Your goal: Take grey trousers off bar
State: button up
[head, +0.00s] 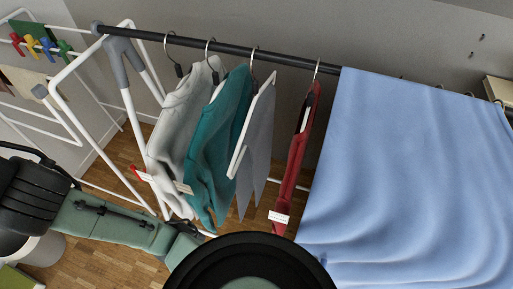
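The grey trousers (258,140) hang folded over a white hanger bar (238,158), with their lower ends dangling free. Their hanger's hook (254,52) is over the dark clothes rail (225,46). They hang between a teal garment and a red one. My gripper's fingers do not show in the head view. Parts of my own arm cross the lower left and bottom and hide the floor there.
A white-grey garment (180,115) and a teal garment (219,145) hang left of the trousers. A narrow red garment (297,160) hangs to the right. A large blue cloth (410,170) covers the rail's right part. A white drying rack (75,115) stands left.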

aim_at(252, 156)
jog(key=j+z, duration=0.15)
jog(key=j, duration=1.15)
jog(key=i+j, duration=0.1)
jog(key=j, duration=0.4)
jog(key=i+j+z, duration=0.15)
jog(key=j, duration=0.35)
jog(key=i, duration=0.1)
